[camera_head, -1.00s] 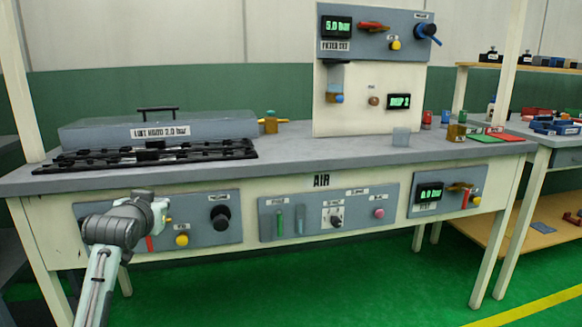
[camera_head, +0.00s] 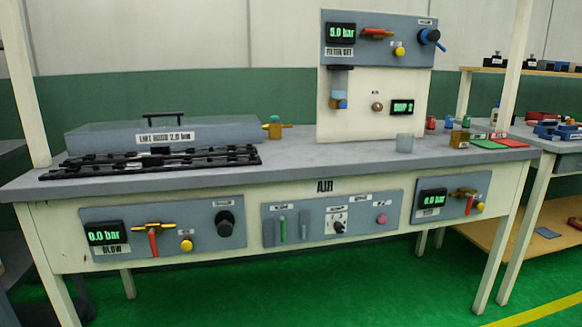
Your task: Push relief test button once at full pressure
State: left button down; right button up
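No button label can be read clearly enough to tell which one is the relief test button. A yellow button (camera_head: 399,50) sits on the upper panel beside a display reading about 5.0 bar. A brown round button (camera_head: 377,106) is on the white board below it. A pink button (camera_head: 382,219) is on the middle front panel. Another yellow button (camera_head: 186,244) is on the left front panel marked BLOW, and one more (camera_head: 480,207) is on the right front panel. Neither of my grippers is in view.
Left (camera_head: 103,236) and right (camera_head: 433,197) front displays read 0.0 bar. A side table (camera_head: 562,146) stands at right. Green floor in front is clear.

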aim_at(383, 219)
jog(key=i+l+u, duration=0.2)
jog(key=i, duration=0.2)
jog(key=i+l+u, duration=0.25)
jog(key=l+u, duration=0.25)
jog(key=l, duration=0.15)
jog(key=i+l+u, duration=0.1)
jog(key=l+u, duration=0.15)
jog(key=l, duration=0.15)
jog(key=k+l+u, duration=0.2)
jog(key=l, duration=0.15)
jog(key=l+u, duration=0.25)
jog(key=k+l+u, duration=0.55)
jog(key=k, duration=0.2)
jog(key=z, duration=1.25)
